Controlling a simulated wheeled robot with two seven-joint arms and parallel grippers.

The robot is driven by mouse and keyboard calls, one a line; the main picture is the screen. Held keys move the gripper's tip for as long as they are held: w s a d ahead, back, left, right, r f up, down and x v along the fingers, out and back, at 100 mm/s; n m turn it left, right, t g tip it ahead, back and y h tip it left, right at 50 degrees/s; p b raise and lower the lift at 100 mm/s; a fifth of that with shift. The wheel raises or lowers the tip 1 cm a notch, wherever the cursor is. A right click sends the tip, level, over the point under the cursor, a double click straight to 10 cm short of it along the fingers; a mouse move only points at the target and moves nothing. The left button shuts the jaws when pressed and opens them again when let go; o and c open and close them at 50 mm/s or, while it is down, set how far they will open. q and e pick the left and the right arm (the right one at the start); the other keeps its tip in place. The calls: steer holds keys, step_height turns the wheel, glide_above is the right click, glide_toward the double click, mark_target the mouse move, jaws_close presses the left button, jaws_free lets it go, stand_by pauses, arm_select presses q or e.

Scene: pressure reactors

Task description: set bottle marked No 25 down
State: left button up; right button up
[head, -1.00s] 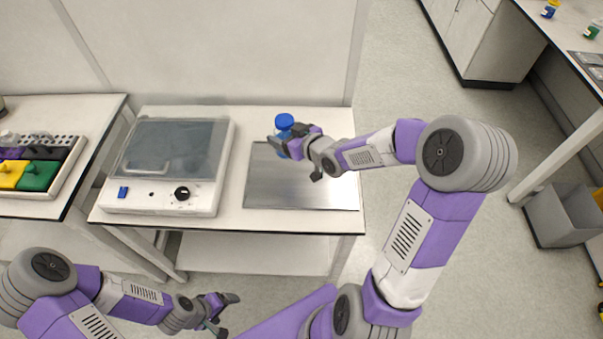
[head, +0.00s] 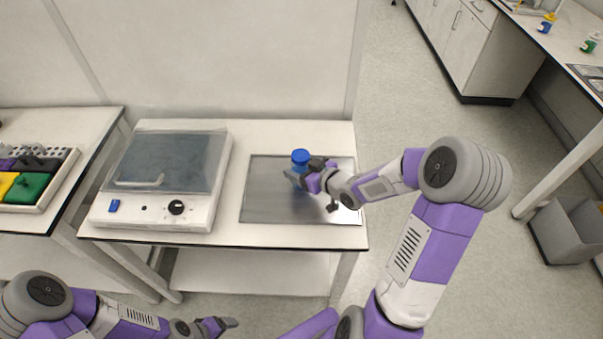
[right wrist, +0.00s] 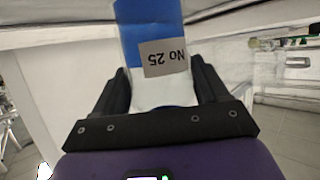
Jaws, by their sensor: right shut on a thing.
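The bottle marked No 25 (right wrist: 155,75) fills the middle of the right wrist view, its label upside down there. Its blue cap (head: 300,156) shows in the head view. My right gripper (head: 308,181) is shut on the bottle and partly hides its body. The bottle is over the grey metal plate (head: 270,205) on the table; I cannot tell whether its base touches the plate. My left gripper (head: 218,325) is low at the bottom of the head view, away from the table, and its jaw opening is not clear.
A white device with a grey lid and a knob (head: 160,182) stands left of the plate. A rack with coloured blocks (head: 35,180) is on the table further left. A grey bin (head: 567,230) stands on the floor at right. The plate's front part is bare.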

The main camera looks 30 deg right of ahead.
steer(key=shift+f, duration=0.5)
steer(key=shift+f, duration=0.15)
steer(key=o, duration=1.4)
steer(key=shift+f, duration=0.1)
steer(key=shift+o, duration=0.2)
steer(key=shift+r, duration=0.2)
steer(key=shift+s+d+r, duration=0.15)
steer(key=shift+s+r, duration=0.05)
steer(key=shift+s, duration=0.1)
steer(key=p+v, duration=0.4)
steer(key=v, duration=0.7)
steer(key=shift+s, duration=0.25)
